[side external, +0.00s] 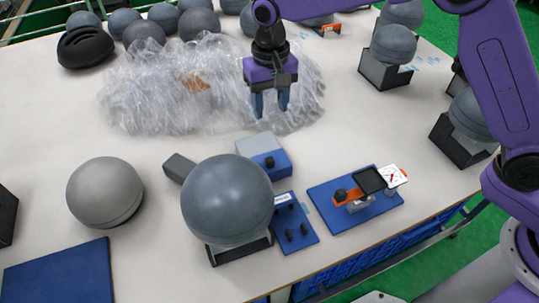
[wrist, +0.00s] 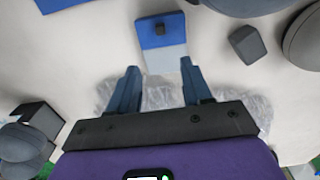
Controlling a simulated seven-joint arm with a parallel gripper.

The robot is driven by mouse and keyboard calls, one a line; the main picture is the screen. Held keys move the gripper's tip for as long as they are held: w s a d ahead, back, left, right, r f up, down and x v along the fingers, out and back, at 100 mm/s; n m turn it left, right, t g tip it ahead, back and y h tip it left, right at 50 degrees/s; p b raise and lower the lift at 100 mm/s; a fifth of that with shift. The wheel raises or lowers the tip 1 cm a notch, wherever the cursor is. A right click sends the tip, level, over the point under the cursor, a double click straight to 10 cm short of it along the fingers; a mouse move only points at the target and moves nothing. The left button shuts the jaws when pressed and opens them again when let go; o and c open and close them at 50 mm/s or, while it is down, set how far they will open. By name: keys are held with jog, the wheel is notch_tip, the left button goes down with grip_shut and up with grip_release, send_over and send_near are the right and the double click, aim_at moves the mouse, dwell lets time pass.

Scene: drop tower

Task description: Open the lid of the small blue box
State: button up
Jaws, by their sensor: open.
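The small blue box (side external: 268,154) stands on the table near the middle, with a light grey section at the back and a blue section with a dark knob at the front. It also shows at the top centre of the wrist view (wrist: 160,30), where the grey section is the closer one to my fingers. My gripper (side external: 270,106) points down behind the box and above it, apart from it. In the wrist view my gripper (wrist: 160,72) has its two blue fingers spread wide with nothing between them. The box looks closed, but the lid seam is too small to make out.
A large grey ball (side external: 227,200) on a dark stand is close in front of the box. A small grey block (side external: 179,167) lies to its left. A blue switch panel (side external: 294,225) and a blue board (side external: 345,216) are in front and right. Crumpled clear plastic (side external: 150,90) lies behind.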

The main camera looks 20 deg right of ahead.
aim_at(269, 158)
notch_tip(269, 158, down, 18)
jog(key=shift+w+r, duration=0.15)
jog(key=shift+r, duration=0.05)
dwell(0.4)
jog(key=shift+c, duration=0.3)
grip_shut()
